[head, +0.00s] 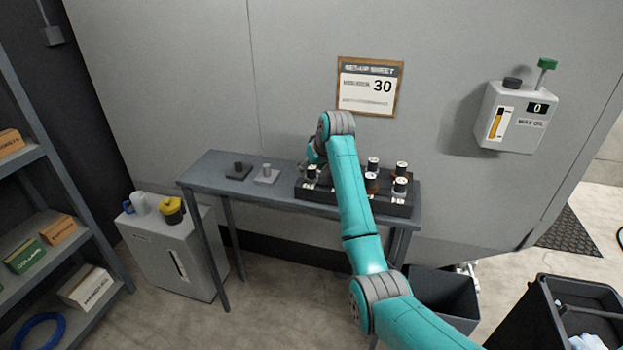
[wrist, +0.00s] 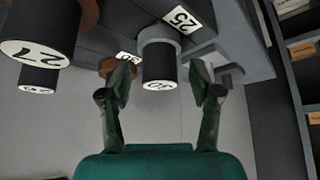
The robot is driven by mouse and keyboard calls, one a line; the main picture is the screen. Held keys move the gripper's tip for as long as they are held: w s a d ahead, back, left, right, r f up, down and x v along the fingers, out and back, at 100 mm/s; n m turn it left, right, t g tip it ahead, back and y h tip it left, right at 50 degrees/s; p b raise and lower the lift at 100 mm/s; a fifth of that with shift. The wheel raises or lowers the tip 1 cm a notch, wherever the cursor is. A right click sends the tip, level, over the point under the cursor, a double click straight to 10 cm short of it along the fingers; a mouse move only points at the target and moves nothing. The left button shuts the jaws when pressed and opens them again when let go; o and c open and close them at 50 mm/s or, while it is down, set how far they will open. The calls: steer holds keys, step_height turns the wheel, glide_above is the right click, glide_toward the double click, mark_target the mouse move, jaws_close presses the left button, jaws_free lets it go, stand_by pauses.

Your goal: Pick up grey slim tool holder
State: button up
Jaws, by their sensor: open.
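The grey slim tool holder, a dark cylinder with a white numbered end and a grey collar, is in the middle of the wrist view (wrist: 159,66). Its number is too blurred to read. My gripper (wrist: 162,80) is open, with one finger on each side of this holder and gaps between. In the head view a holder (head: 312,172) stands at the left end of the black rack (head: 345,197), by my gripper (head: 316,158), which my arm partly hides.
Several other white-topped holders (head: 401,168) stand in the rack to the right. Close by in the wrist view are a wide holder marked 27 (wrist: 42,28) and a brown collar (wrist: 107,67). Small dark (head: 238,170) and grey (head: 266,174) fixtures sit on the table's left.

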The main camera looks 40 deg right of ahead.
jaws_close()
steer(key=shift+r, duration=0.1)
stand_by(0.3)
